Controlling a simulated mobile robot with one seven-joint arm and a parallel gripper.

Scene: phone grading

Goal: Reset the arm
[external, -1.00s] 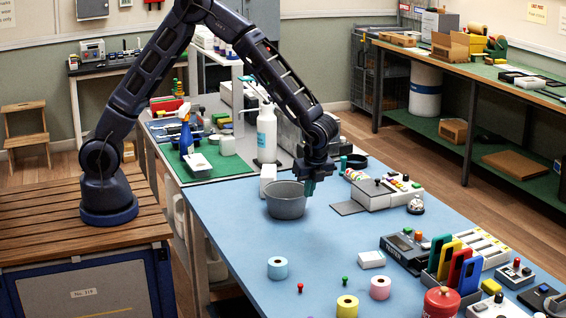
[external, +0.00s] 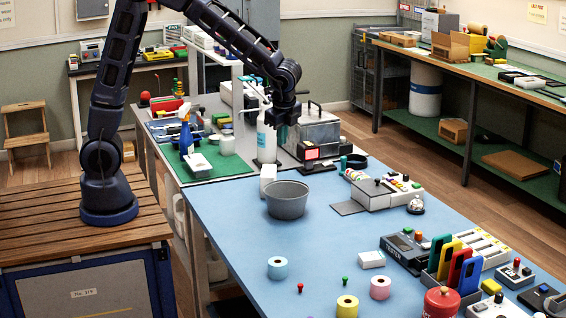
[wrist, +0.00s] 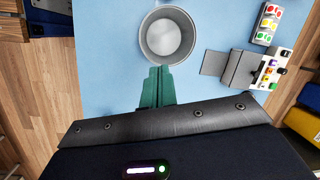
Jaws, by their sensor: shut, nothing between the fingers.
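My dark arm rises from its round base on the wooden-topped cabinet and reaches over the blue table. My gripper (external: 282,132) hangs high above the far end of the table, in front of the metal box and by the white pump bottle in the picture. In the wrist view its green fingers (wrist: 157,88) are together with nothing between them. The grey bucket (external: 287,200) stands upright on the table below and apart from my gripper. In the wrist view the bucket (wrist: 167,62) looks empty and lies just beyond the fingertips.
A white pump bottle (external: 266,138) and a metal box (external: 318,128) stand near my gripper in the picture. Tape rolls (external: 347,305), coloured phones (external: 458,262) and a tester (external: 404,250) sit at the front. The table's middle is mostly clear.

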